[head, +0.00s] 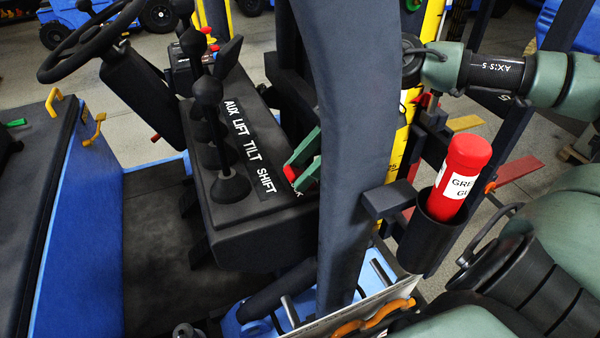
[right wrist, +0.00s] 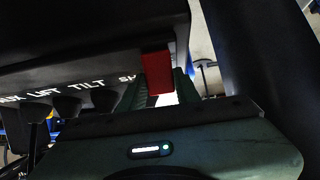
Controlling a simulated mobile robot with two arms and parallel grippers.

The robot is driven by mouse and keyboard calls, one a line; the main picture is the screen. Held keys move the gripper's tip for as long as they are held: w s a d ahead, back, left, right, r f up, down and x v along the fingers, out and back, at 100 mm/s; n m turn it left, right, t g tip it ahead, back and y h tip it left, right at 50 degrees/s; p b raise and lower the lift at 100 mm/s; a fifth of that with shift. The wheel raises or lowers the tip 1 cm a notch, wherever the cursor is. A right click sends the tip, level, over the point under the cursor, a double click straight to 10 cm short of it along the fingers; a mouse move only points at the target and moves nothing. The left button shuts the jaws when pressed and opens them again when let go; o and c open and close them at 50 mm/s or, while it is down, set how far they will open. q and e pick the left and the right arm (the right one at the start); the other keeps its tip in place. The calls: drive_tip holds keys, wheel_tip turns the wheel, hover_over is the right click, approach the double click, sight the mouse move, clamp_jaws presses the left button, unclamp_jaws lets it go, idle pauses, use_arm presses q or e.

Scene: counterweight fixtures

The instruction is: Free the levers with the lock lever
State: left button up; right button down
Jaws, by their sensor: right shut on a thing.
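The lever console (head: 262,222) carries a row of black-knobbed levers (head: 207,92), with the labels AUX, LIFT, TILT and SHIFT beside them. The red lock lever (head: 291,174) is at the console's right end, mostly hidden by my green right gripper (head: 304,160). In the right wrist view, the red lever (right wrist: 157,72) shows as a block between the fingers of my right gripper (right wrist: 160,92), which is shut on it. A label beside the lever is mostly covered. My right arm passes behind the dark pillar. My left gripper is not in view.
The thick dark pillar (head: 345,130) stands just right of the console and close to my right gripper. A red bottle (head: 468,165) sits in a black holder (head: 430,235) on the pillar. A steering wheel (head: 88,45) is at upper left; the floor plate (head: 155,255) is clear.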

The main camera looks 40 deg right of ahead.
sight(295, 171)
drive_tip(key=y+b, duration=0.1)
drive_tip(key=b, duration=0.1)
drive_tip(key=d+t+y+b, duration=0.1)
drive_tip(key=y+b, duration=0.1)
drive_tip(key=d+y+b, duration=0.1)
drive_tip(key=y+b, duration=0.1)
drive_tip(key=shift+s+f+t, duration=0.15)
drive_tip(key=shift+f+t, duration=0.15)
drive_tip(key=shift+s+d+t+y+b, duration=0.1)
drive_tip(key=shift+d+t+y+b, duration=0.15)
drive_tip(key=shift+y+b, duration=0.65)
drive_tip(key=shift+s+d+t+y+b, duration=0.15)
drive_tip(key=shift+d+y+b, duration=0.1)
drive_tip(key=shift+y+b, duration=0.6)
drive_tip(key=shift+r+y, duration=0.1)
drive_tip(key=shift+y, duration=0.15)
drive_tip(key=c, duration=1)
unclamp_jaws()
drive_tip(key=shift+d, duration=0.1)
drive_tip(key=shift+d, duration=0.35)
drive_tip(key=b+v, duration=0.1)
drive_tip(key=v, duration=0.6)
drive_tip(key=shift+b, duration=0.3)
